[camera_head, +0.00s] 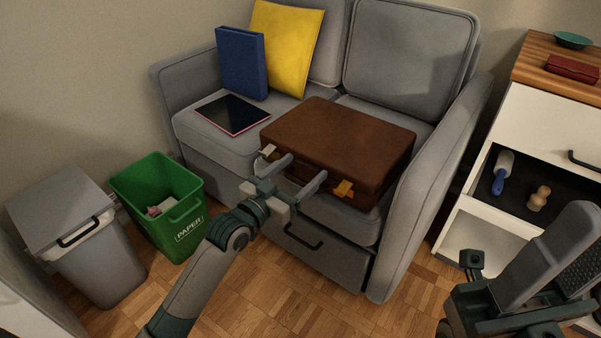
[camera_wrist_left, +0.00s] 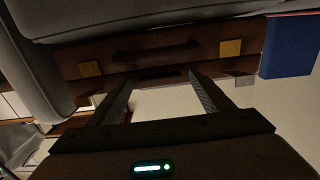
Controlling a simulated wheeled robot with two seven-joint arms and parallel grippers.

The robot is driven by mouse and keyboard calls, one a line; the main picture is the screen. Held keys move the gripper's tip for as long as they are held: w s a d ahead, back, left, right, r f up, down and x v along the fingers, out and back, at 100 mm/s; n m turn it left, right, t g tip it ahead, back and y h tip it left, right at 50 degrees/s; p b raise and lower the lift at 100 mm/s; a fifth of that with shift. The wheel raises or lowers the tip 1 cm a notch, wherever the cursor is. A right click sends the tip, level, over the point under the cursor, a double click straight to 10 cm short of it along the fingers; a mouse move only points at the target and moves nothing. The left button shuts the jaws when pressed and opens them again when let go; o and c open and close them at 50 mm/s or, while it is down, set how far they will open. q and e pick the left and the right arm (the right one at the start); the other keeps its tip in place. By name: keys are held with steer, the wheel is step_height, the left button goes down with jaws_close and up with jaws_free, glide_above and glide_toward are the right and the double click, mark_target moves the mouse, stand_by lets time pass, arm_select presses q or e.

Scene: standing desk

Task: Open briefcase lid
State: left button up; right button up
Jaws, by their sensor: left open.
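The brown briefcase (camera_head: 340,140) lies flat on the grey sofa seat, its lid down. In the left wrist view the briefcase front (camera_wrist_left: 190,45) shows beyond the two spread fingers (camera_wrist_left: 160,90), with a dark handle (camera_wrist_left: 155,52) between the latches. I cannot tell whether the fingers touch it. My right arm is at the lower right; its fingertips are not clearly seen.
The sofa (camera_head: 410,55) also holds a yellow cushion (camera_head: 288,45), a blue binder (camera_head: 241,62) and a dark tablet (camera_head: 233,114). A green paper bin (camera_head: 160,190) and a grey bin (camera_head: 85,240) stand left. An open-drawer cabinet (camera_head: 540,130) stands right.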

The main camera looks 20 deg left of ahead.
arm_select(q)
steer(key=c, duration=1.5)
steer(key=shift+r, duration=0.1)
steer(key=shift+r+p, duration=0.2)
steer(key=shift+p, duration=0.25)
